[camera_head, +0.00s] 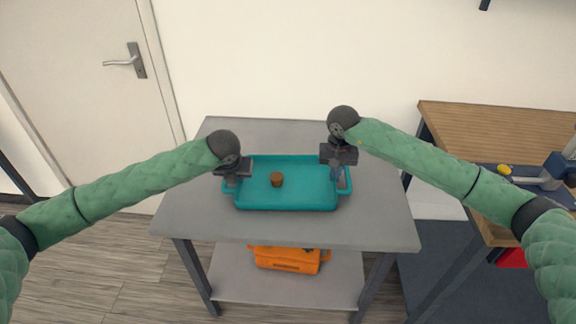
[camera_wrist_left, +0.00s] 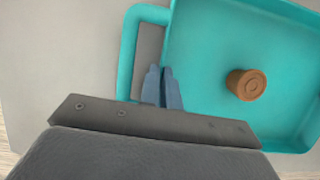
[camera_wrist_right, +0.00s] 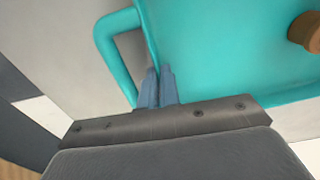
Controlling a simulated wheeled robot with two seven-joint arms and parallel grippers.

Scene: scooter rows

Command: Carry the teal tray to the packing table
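The teal tray (camera_head: 300,202) is level on or just over the grey table (camera_head: 375,225), with a small brown cylinder (camera_head: 277,180) inside. The cylinder also shows in the left wrist view (camera_wrist_left: 246,84). My left gripper (camera_head: 231,181) is at the tray's left end, its fingers close together on the end wall beside the handle (camera_wrist_left: 128,55). My right gripper (camera_head: 337,174) is at the right end, its fingers shut on that wall beside the other handle (camera_wrist_right: 112,50). The fingertips are partly hidden. I cannot tell whether the tray touches the tabletop.
An orange crate (camera_head: 285,262) sits on the grey table's lower shelf. A wooden-topped bench (camera_head: 490,122) with tools stands at the right, close to the grey table. A white door (camera_head: 85,75) is at the back left. Wood floor (camera_head: 120,275) is clear at the left.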

